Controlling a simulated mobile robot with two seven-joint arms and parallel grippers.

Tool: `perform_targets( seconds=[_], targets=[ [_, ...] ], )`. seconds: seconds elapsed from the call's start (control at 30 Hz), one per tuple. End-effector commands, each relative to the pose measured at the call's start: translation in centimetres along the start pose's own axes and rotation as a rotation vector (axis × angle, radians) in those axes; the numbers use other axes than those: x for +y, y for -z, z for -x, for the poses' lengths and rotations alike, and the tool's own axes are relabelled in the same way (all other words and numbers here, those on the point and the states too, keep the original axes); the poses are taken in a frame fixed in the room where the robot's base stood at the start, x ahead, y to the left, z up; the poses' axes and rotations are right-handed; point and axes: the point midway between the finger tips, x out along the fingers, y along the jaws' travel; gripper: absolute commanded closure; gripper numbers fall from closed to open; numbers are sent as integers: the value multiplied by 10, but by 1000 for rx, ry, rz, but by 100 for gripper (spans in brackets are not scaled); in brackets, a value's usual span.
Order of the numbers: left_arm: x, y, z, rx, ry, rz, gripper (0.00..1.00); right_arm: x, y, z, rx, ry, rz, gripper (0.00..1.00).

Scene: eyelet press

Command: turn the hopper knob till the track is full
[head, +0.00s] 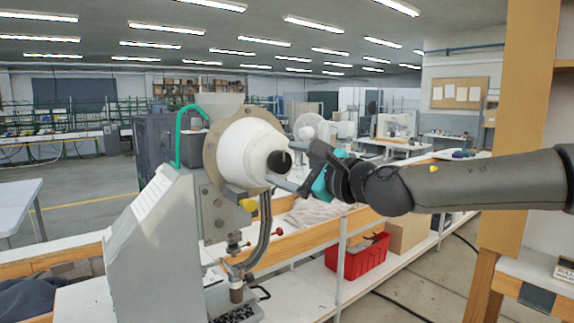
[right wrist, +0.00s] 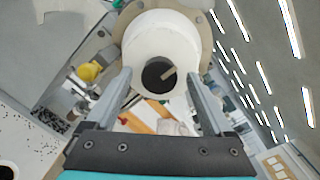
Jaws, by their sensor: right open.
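The eyelet press (head: 160,230) stands at the left of the head view. A white rounded hopper (head: 240,148) sits on its upper front, in front of a round metal plate. The dark round knob (head: 279,161) is at the hopper's front; in the right wrist view the knob (right wrist: 157,75) carries a pale bar mark. My right gripper (head: 287,168) is open at the knob, and in the wrist view its fingers (right wrist: 160,78) lie either side of it with gaps. A curved dark track (head: 263,232) runs down below the hopper; its fill is too small to tell. My left gripper is not in view.
A yellow knob (head: 248,204) sticks out just below the hopper. A green tube (head: 179,135) loops behind it. A red bin (head: 358,258) stands on the lower shelf, and a wooden post (head: 520,130) rises at right.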

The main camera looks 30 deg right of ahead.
Motion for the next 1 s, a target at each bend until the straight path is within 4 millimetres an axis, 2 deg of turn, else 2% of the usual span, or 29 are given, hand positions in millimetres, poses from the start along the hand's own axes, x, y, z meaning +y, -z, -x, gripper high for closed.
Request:
perform_targets(
  seconds=[0.47, 1.0],
  targets=[
    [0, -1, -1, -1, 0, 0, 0, 0, 0, -4, -1, 0, -1, 14],
    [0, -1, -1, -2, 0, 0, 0, 0, 0, -4, -1, -1, -1, 73]
  ],
)
